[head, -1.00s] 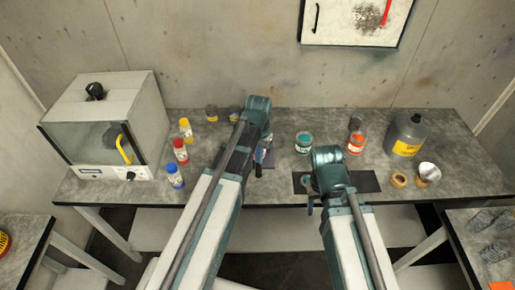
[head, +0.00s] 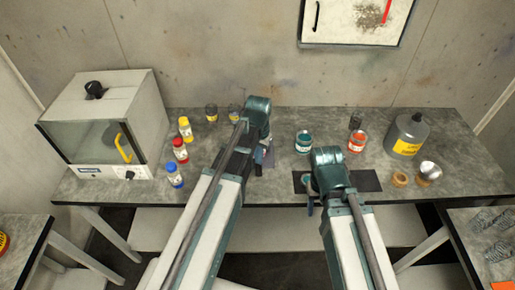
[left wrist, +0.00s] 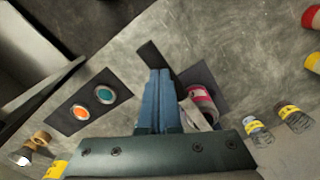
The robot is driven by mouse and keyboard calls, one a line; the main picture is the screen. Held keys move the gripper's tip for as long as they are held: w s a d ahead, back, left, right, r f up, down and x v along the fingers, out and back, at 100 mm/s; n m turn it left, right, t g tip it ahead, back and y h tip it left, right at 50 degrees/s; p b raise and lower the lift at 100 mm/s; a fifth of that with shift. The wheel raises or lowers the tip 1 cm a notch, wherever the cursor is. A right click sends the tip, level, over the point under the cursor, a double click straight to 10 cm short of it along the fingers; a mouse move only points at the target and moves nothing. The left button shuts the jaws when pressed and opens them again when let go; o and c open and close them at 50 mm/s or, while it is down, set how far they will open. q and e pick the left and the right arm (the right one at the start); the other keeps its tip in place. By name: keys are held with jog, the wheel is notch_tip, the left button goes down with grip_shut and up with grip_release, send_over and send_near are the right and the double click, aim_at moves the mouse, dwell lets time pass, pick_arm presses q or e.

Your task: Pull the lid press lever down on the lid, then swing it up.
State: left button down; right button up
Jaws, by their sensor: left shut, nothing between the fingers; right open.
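My left gripper (left wrist: 164,100) is shut and empty, its blue fingers side by side in the left wrist view. It also shows in the head view (head: 258,160), pointing down over the middle of the table. A dark flat bar (left wrist: 152,56), apparently the press lever, sticks out just beyond the fingertips; I cannot tell whether they touch. A can with a pink-red label (left wrist: 202,98) stands beside the fingers on a dark mat (left wrist: 206,77). Its lid and much of the press are hidden. My right gripper (head: 310,207) is open, mostly hidden by its arm, over the table's front edge.
A teal tin (head: 303,143) and an orange tin (head: 356,143) stand right of my left gripper. A second dark mat (head: 366,181) lies under my right arm. Several bottles and a glass-fronted box (head: 110,120) are left. A grey jug (head: 407,133) is right.

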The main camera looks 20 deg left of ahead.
pick_arm(q)
jog(key=shift+f+b, duration=0.3)
jog(key=shift+f, duration=0.1)
jog(key=shift+r, duration=0.15)
notch_tip(320, 180, up, 6)
jog(key=p, duration=0.6)
